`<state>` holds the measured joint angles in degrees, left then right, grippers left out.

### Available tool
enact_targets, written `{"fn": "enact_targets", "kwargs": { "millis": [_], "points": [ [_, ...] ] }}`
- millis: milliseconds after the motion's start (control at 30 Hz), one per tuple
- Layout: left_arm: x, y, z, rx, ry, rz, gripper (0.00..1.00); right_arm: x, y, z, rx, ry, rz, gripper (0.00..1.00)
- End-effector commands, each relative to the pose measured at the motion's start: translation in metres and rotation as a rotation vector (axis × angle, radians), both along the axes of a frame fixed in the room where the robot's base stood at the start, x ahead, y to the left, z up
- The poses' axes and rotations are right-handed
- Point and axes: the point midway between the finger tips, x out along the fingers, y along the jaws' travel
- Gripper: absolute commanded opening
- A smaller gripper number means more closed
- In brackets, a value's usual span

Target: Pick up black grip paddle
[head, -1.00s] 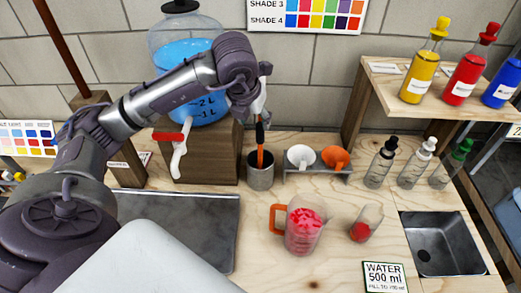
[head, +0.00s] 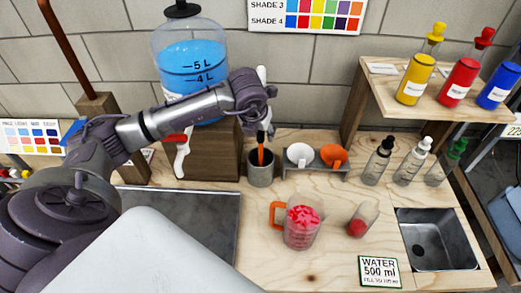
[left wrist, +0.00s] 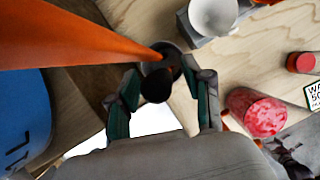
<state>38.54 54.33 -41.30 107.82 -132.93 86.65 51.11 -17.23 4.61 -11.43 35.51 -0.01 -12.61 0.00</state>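A black grip (head: 261,137) shows below my left gripper, above an orange part (head: 260,156) standing in a grey metal cup (head: 261,175). My left gripper (head: 259,118) is over the cup, pointing down. In the left wrist view its two fingers (left wrist: 163,98) are spread, with a round black end (left wrist: 156,88) between them and gaps on both sides. A long orange shape (left wrist: 75,38) passes close to the camera towards the cup. A white piece (head: 262,75) sticks up beside the gripper; I cannot tell what it belongs to.
A rack with a white cup (head: 299,154) and an orange cup (head: 334,155) stands right of the metal cup. A pitcher (head: 301,225) of red pieces is in front. The blue-liquid tank (head: 188,65) on a wooden block is close behind my left arm.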

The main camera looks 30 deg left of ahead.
Motion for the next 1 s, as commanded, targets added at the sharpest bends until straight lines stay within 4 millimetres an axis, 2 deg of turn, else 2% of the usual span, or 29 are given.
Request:
{"fn": "enact_targets", "kwargs": {
  "millis": [33, 267, 567, 767, 1000],
  "points": [
    [0.0, 0.0, 0.0, 0.0, 0.0, 0.0, 0.38, 0.0, 0.0, 0.0, 0.0, 0.0, 0.0, 0.81],
    [0.0, 0.0, 0.0, 0.0, 0.0, 0.0, 0.0, 0.0, 0.001, 0.0, 0.001, -0.001, -0.001, 0.81],
    [0.0, 0.0, 0.001, 0.0, 0.0, 0.0, 0.0, 0.0, 0.002, -0.001, 0.002, -0.001, -0.001, 0.81],
    [0.001, -0.004, 0.005, -0.001, -0.002, -0.001, 0.0, 0.0, 0.002, -0.013, 0.002, -0.001, -0.001, 0.81],
    [0.002, -0.004, 0.044, -0.001, -0.006, 0.0, 0.0, 0.001, 0.002, -0.024, 0.002, -0.001, 0.0, 0.81]
  ]
}}
